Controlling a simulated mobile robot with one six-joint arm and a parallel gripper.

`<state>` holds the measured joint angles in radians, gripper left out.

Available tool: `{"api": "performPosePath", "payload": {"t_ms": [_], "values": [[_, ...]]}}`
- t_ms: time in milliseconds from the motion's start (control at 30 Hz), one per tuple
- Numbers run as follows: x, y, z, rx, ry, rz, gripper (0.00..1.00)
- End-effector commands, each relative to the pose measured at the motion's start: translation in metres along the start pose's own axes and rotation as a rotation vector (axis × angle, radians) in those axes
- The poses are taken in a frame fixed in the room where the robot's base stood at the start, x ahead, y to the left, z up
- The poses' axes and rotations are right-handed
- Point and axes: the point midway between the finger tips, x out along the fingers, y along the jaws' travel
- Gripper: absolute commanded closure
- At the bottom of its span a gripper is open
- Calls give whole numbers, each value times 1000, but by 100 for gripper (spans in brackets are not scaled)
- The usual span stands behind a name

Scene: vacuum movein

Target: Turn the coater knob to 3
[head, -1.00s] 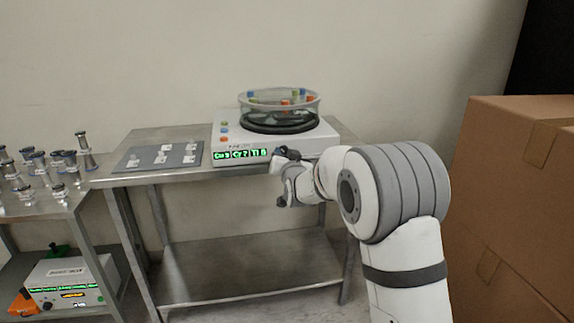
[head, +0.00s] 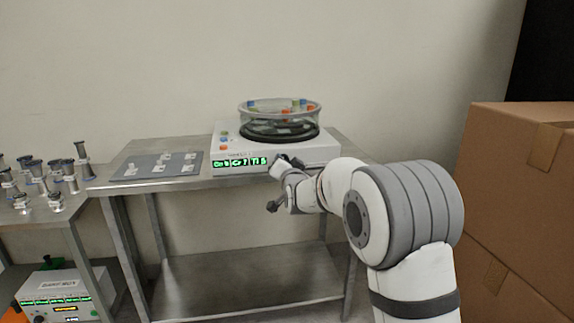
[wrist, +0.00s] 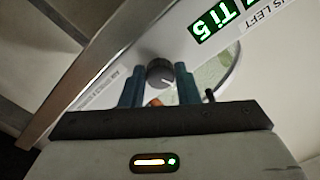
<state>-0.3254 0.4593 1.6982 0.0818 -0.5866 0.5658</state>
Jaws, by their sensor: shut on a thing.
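The coater (head: 290,157) is a white box with a clear round dish on top and a green display (head: 239,162) on its front. In the wrist view the nearest display part (wrist: 213,20) reads Ti 5. The dark round coater knob (wrist: 160,72) sits on the front panel, with a pale mark on its face. My gripper (wrist: 159,82) has its two blue-grey fingers on either side of the knob and is shut on it. In the head view my gripper (head: 287,166) is at the coater's front right, and it hides the knob there.
The coater stands on a metal table (head: 150,183) beside a grey mat (head: 157,166) with small pale pieces. Metal parts crowd the left table. A white box (head: 65,291) sits below it. Cardboard boxes (head: 510,210) stand at the right.

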Motion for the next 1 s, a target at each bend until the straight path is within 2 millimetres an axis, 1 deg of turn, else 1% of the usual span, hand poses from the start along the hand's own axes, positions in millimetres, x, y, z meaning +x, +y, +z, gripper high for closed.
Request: {"api": "performPosePath", "payload": {"t_ms": [33,100,133,400,633,733,867,1000], "values": [[0,-1,-5,1,9,-2,94],[0,-1,-5,1,9,-2,94],[1,-1,-5,1,9,-2,71],[0,-1,-2,-1,4,-2,50],[-1,-1,-1,-1,2,-1,50],[-6,-1,-2,-1,2,-1,50],[-24,-2,-2,-1,2,-1,50],[-47,-2,-3,-1,2,-1,50]]}}
